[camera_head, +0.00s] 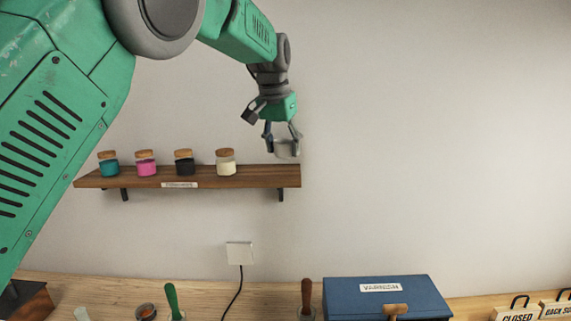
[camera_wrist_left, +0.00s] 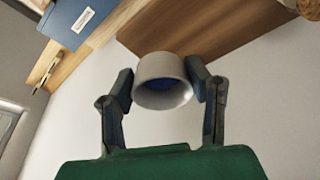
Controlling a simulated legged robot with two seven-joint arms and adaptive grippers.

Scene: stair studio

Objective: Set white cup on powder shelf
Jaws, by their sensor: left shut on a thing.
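The white cup (camera_wrist_left: 158,70) is between the fingers of my left gripper (camera_wrist_left: 163,95) in the left wrist view, which shows its round opening and a dark blue inside. In the head view my left gripper (camera_head: 282,140) is shut on the cup (camera_head: 287,149), which looks greyish white there. The cup is at the right end of the wooden powder shelf (camera_head: 260,177), slightly above its top edge in the picture. I cannot tell whether it touches the shelf. The shelf also shows behind the cup in the left wrist view (camera_wrist_left: 215,28). My right gripper is not in view.
Several cork-topped jars stand on the shelf; the cream one (camera_head: 225,163) is nearest the cup, with bare shelf between. Below, a wooden counter (camera_head: 80,285) holds a blue box (camera_head: 385,300), handled tools and signs (camera_head: 517,311). The wall right of the shelf is clear.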

